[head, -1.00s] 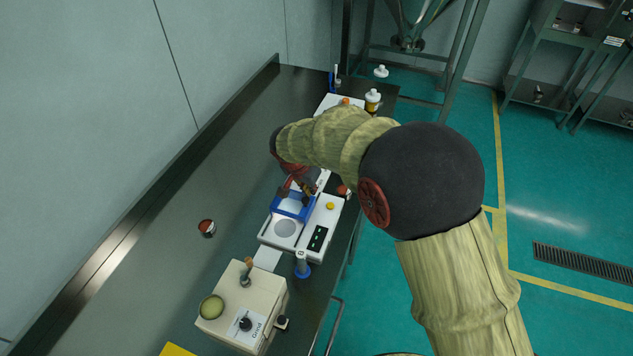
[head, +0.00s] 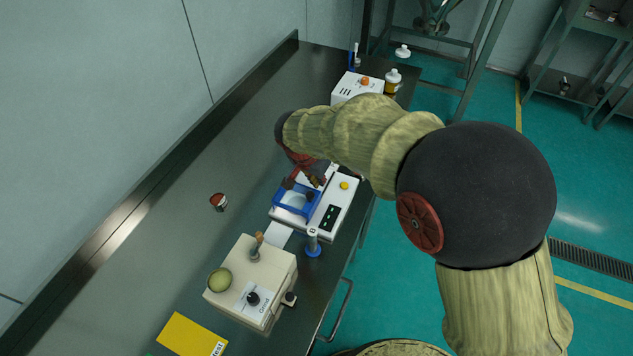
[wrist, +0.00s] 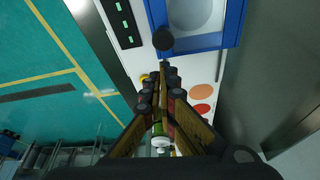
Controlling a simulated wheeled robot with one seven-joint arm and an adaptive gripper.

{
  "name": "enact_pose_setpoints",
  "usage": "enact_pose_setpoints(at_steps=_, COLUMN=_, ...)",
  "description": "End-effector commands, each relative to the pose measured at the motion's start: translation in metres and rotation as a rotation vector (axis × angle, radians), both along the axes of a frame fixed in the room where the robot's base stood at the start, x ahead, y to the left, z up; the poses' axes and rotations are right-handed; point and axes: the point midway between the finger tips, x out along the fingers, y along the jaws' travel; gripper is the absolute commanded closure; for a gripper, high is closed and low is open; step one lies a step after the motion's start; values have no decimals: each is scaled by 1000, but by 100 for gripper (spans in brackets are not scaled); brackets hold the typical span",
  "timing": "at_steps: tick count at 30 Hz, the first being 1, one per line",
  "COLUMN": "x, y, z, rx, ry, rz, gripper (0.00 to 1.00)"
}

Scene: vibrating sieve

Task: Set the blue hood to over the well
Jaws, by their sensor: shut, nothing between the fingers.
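The blue hood (head: 299,213) is a blue frame on the white sieve machine (head: 345,198). It lies around the pale round well (head: 296,201), which shows through its middle. In the wrist view the hood (wrist: 205,43) borders the pale disc of the well (wrist: 188,13). A dark round knob (wrist: 163,39) sits at the hood's edge, just ahead of the fingertips. My gripper (head: 318,181) is shut and empty at the hood's far side. In the wrist view its fingertips (wrist: 163,70) are together close to the knob; contact is unclear.
A beige grinder box (head: 245,285) stands in front, with a blue-based cylinder (head: 313,243) beside the sieve. A small red-topped jar (head: 218,202) stands left. A white device (head: 355,88) and bottle (head: 393,80) stand behind. The left worktop is mostly clear.

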Motion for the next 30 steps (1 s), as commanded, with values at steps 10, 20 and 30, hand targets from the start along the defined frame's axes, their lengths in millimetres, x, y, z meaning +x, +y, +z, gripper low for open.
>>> enact_pose_setpoints(at_steps=10, x=3, y=-6, z=53, rx=1, ry=-3, rz=2, gripper=100)
enact_pose_setpoints(at_steps=20, x=-11, y=2, z=94, rx=1, ry=-1, rz=2, gripper=100)
enact_pose_setpoints(at_steps=30, x=-13, y=2, z=98, rx=0, ry=0, rz=0, gripper=100)
